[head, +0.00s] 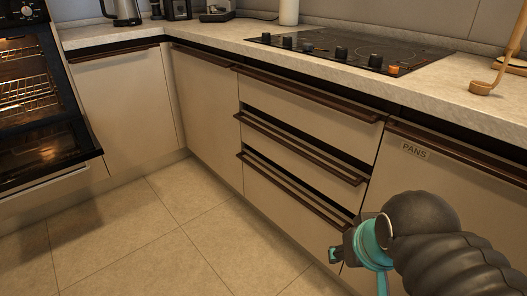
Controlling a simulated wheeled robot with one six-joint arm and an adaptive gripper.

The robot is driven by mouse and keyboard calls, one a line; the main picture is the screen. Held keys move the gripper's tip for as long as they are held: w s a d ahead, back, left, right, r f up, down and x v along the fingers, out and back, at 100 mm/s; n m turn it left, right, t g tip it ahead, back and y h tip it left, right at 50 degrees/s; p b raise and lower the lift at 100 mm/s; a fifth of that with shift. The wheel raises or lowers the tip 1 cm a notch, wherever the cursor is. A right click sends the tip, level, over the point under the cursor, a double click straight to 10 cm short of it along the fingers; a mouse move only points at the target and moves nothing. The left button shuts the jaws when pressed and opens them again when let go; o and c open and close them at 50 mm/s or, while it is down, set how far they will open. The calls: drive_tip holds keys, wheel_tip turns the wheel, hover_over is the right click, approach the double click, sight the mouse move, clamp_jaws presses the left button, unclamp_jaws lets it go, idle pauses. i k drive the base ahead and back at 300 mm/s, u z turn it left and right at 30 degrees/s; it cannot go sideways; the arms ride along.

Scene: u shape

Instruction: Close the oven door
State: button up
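The oven (28,88) stands at the left edge, lit inside, with wire racks showing. Its dark glass door (45,150) is swung down and open, its outer edge toward the floor area; the left part is cut off by the frame. My gripper (335,256) is at the lower right, in front of the drawers and far from the oven door. Only part of it shows beside the teal wrist ring, and its fingers are too small and turned to tell whether they are open. I see nothing held in it.
Beige cabinets and drawers with brown handles (300,150) line the back and right. A black cooktop (345,48) and a wooden ladle (492,80) are on the counter (190,38). The tiled floor (150,230) between my arm and the oven is clear.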

sight(29, 156)
drive_tip(key=u, duration=0.45)
drive_tip(key=i, duration=0.45)
drive_tip(key=u, duration=1.35)
drive_tip(key=i, duration=1.8)
drive_tip(key=u, duration=0.05)
